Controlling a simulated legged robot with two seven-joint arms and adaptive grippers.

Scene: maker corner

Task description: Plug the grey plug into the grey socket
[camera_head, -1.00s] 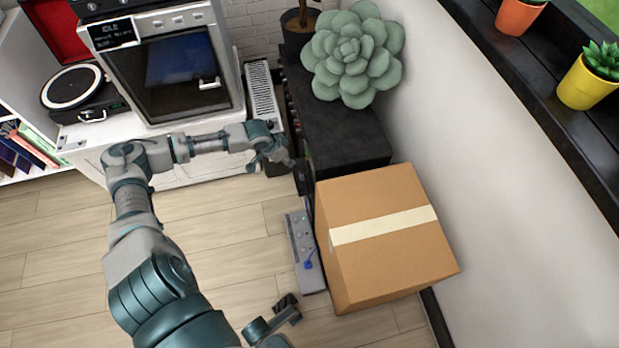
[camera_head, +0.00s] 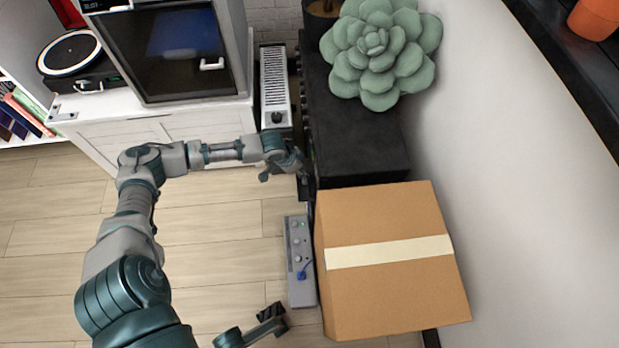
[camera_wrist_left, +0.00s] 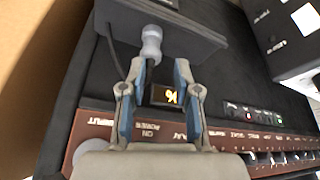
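My left gripper (camera_head: 290,168) is beside the front of the black cabinet in the head view. In the left wrist view its two fingers (camera_wrist_left: 160,68) are spread with a gap between them. A light grey, rounded plug-like piece (camera_wrist_left: 151,42) lies just beyond the fingertips, closer to the left one; I cannot tell whether they touch. A grey strip with several round sockets (camera_head: 299,292) lies on the floor below, with a blue plug (camera_head: 302,274) on it; I cannot tell which socket is the grey one. My right gripper (camera_head: 270,322) is low in the head view, its opening unclear.
A taped cardboard box (camera_head: 390,215) stands right of the strip, close to it. The black cabinet (camera_head: 350,140) bears a large succulent (camera_head: 380,50). A reddish-brown labelled panel (camera_wrist_left: 150,128) and a small lit display (camera_wrist_left: 166,96) lie under the left fingers. Wooden floor on the left is free.

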